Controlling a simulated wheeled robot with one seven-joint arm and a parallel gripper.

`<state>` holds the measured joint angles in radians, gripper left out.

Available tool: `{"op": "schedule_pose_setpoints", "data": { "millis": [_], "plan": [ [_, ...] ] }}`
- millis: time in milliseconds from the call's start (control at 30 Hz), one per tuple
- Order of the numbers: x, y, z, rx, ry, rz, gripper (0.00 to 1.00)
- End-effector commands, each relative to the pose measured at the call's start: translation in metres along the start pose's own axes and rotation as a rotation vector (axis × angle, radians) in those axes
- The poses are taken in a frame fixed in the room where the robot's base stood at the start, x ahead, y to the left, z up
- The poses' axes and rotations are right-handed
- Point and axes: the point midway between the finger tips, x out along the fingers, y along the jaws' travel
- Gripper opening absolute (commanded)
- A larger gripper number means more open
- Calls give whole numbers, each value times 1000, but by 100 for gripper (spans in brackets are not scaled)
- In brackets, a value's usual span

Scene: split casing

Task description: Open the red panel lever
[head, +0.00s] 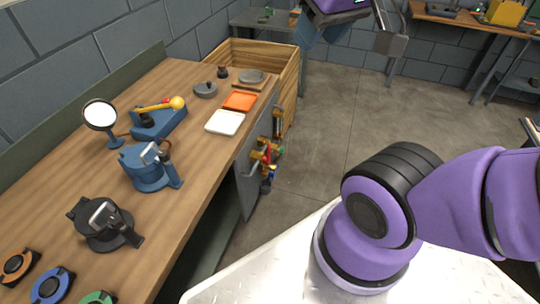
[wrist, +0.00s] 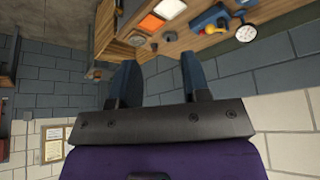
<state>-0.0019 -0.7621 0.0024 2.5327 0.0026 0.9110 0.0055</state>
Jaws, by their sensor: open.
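On the grey panel (head: 249,172) at the bench's end, a cluster of small yellow valve fittings carries a red lever (head: 267,156). It is small there, and I cannot tell its exact position. My gripper shows at the top of the head view, raised and well apart from the panel. In the wrist view my gripper (wrist: 160,74) has its two dark fingers spread with nothing between them. I cannot make out the red lever in the wrist view.
The floor (head: 325,125) right of the panel is clear.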

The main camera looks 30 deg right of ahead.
Motion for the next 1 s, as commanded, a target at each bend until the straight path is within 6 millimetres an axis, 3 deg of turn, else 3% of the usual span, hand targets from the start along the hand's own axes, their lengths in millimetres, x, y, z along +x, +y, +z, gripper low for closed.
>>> {"op": "schedule_pose_setpoints", "data": {
  "millis": [167,467,767,1000],
  "plan": [
    [10,1,-16,31,-35,6,34],
    [57,10,-71,153,-157,25,34],
    [124,27,-116,285,-279,37,34],
    [191,45,-140,395,-377,43,34]
  ]
}}
